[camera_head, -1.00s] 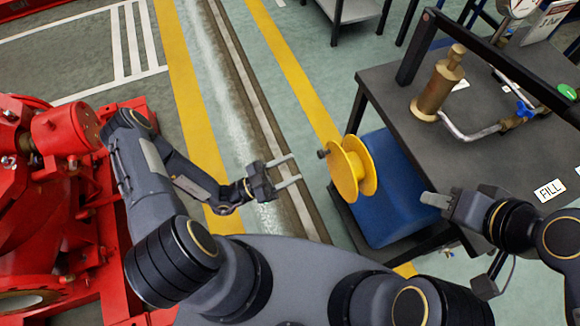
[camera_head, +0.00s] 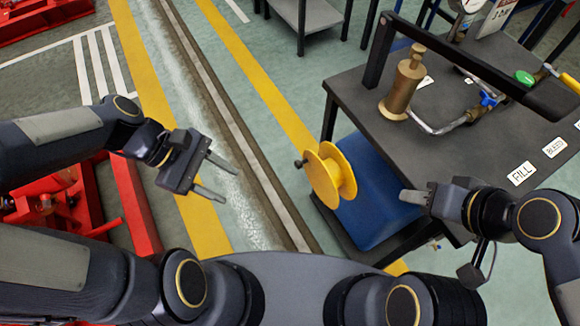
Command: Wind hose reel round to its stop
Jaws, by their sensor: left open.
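A small dark crank knob (camera_head: 300,163) sticks out from the reel's left face. My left gripper (camera_head: 232,182) is open and empty, to the left of the reel with a clear gap to the knob. My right gripper (camera_head: 404,196) is to the right of the reel, in front of the tank in the picture. Its fingers are seen edge-on, so their gap is hidden, and I see nothing held in it.
A dark bench (camera_head: 455,150) stands at right, with a brass cylinder (camera_head: 404,85), pipework and a FILL label (camera_head: 522,173). A dark rail (camera_head: 470,65) crosses above it. Red machinery (camera_head: 130,205) is at left. The floor between the machinery and reel is clear.

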